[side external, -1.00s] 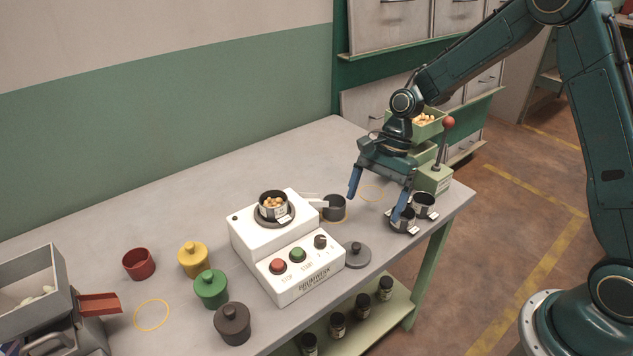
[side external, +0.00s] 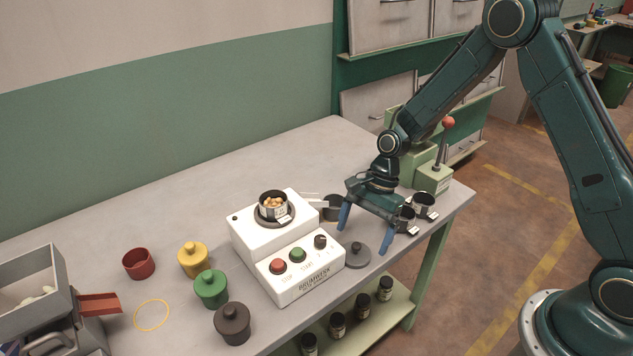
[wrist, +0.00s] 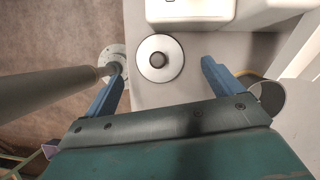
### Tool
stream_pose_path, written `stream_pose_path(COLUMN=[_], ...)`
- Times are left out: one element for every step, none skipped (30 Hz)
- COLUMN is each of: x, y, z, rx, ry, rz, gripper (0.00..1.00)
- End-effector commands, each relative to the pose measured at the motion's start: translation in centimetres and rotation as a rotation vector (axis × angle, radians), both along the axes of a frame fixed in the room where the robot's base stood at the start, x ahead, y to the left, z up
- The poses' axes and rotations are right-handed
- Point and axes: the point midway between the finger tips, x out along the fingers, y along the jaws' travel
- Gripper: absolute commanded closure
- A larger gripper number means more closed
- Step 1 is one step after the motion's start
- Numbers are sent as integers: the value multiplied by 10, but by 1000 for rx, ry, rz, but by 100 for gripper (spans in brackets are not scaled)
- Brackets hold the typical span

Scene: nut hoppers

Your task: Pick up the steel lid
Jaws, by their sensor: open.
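The steel lid (side external: 357,255) is a flat grey disc with a dark knob, lying on the table just right of the white machine. In the wrist view the lid (wrist: 160,58) shows from above, with its knob between and beyond the two blue fingertips. My gripper (side external: 364,242) is open and empty, above the table at the lid; its blue fingers are spread to either side. The wrist view also shows my gripper (wrist: 162,63) with nothing between its fingers.
The white machine (side external: 285,245) carries a pan of nuts (side external: 273,205) on its plate. A dark pot (side external: 331,212) stands behind my gripper, and small labelled cups (side external: 425,204) stand to its right. Yellow, green and dark lidded pots (side external: 211,289) stand at left. The table's front edge is close to the lid.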

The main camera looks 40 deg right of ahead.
Motion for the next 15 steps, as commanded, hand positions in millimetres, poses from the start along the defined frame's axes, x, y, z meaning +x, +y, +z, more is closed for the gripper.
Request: stream_pose_path(x=[-1, -2, -2, -2, -2, -3, -3, -3, -3, -3, -3, -3, -3, -3, -3], y=[3, 5, 6, 7, 8, 9, 10, 11, 12, 12, 12, 12, 12, 12, 12], z=[-7, -10, -15, -17, -20, -23, -25, -27, -29, -30, -30, -30, -31, -30, -30], rx=[0, 0, -1, -1, -2, -1, -2, -1, -1, -1, -1, -2, -2, -2, -2], ry=[3, 2, 4, 4, 3, 2, 3, 2, 2, 1, 0, 0, -1, -1, -1], rz=[2, 2, 2, 2, 1, 1, 1, 2, 2, 2, 1, 2, 2, 2, 2], gripper=[9, 9, 9, 9, 9, 9, 9, 9, 9, 9, 9, 9, 9, 9, 9])
